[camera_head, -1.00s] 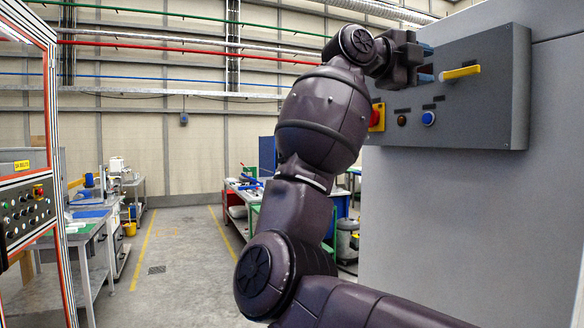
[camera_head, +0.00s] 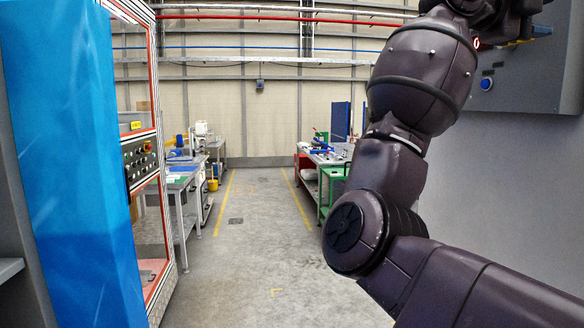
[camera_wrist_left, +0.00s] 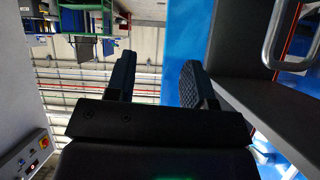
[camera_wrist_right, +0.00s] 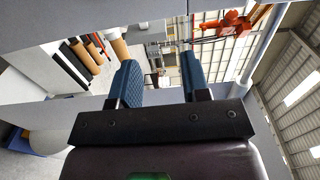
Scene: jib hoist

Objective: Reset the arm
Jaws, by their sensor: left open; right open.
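My right arm (camera_head: 400,160) rises from the lower right of the head view, bent, with its wrist cut off at the top edge. The right gripper shows in the right wrist view (camera_wrist_right: 158,62); its two blue pads stand apart with nothing between them. The left gripper shows only in the left wrist view (camera_wrist_left: 158,62), open and empty. A grey control box (camera_head: 530,85) on the wall is partly behind my right arm.
A blue panel (camera_head: 75,160) stands close on the left, beside a framed cabinet with a black control panel (camera_head: 139,160). Workbenches (camera_head: 183,195) line both sides farther back. The floor aisle (camera_head: 250,230) between yellow lines is clear. A metal handle (camera_wrist_left: 285,45) is near the left gripper.

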